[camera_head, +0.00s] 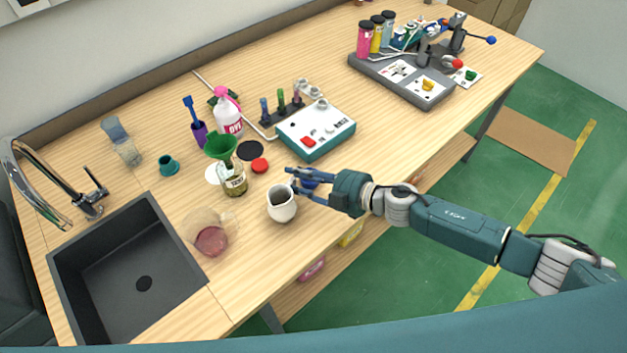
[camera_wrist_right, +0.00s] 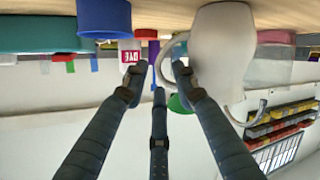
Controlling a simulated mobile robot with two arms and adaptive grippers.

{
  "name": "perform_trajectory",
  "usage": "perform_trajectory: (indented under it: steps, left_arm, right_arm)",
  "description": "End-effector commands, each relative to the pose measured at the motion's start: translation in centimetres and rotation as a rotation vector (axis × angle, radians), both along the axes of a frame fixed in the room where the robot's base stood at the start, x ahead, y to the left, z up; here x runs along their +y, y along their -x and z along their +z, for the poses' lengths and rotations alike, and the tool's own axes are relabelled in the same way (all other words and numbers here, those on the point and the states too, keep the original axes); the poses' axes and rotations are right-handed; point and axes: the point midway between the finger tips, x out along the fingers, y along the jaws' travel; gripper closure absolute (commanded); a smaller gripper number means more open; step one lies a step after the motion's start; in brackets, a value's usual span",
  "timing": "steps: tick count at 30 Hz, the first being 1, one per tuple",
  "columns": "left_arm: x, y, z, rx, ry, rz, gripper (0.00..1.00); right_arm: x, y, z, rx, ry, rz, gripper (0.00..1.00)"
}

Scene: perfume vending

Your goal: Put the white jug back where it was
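The white jug (camera_head: 283,210) stands upright on the wooden table near its front edge, with a dark opening. In the right wrist view, which is upside down, the jug (camera_wrist_right: 225,50) fills the upper right, its handle loop reaching between my fingers. My right gripper (camera_head: 292,183) comes in from the right, beside the jug, with its fingers spread. In the wrist view its fingertips (camera_wrist_right: 156,75) are apart, one close to or in front of the handle; I cannot tell whether it touches. My left gripper is out of view.
A glass beaker with red liquid (camera_head: 211,240) stands left of the jug, next to the sink (camera_head: 130,275). A jar with a green funnel (camera_head: 234,183) and a red lid (camera_head: 260,165) are behind it. A blue round object (camera_head: 310,183) is partly hidden by my gripper. A white-teal device (camera_head: 316,130) stands farther back.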

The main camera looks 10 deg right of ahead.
Motion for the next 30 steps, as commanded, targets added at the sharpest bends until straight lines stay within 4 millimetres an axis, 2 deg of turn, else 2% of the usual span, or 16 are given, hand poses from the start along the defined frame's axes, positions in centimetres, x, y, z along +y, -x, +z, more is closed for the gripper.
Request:
perform_trajectory:
  steps: [9,15,21,30]
  left_arm:
    - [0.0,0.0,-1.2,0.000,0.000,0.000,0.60]
    - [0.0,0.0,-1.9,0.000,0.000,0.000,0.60]
    - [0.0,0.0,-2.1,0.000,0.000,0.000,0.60]
    - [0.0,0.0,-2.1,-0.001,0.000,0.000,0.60]
  right_arm:
    - [-5.2,3.6,1.6,0.002,0.003,-0.002,0.72]
    - [-7.8,5.4,2.7,0.003,0.002,-0.001,0.72]
    - [-8.7,6.1,3.3,0.001,0.001,0.000,0.72]
    - [-8.7,6.1,3.4,0.000,0.000,0.000,0.72]
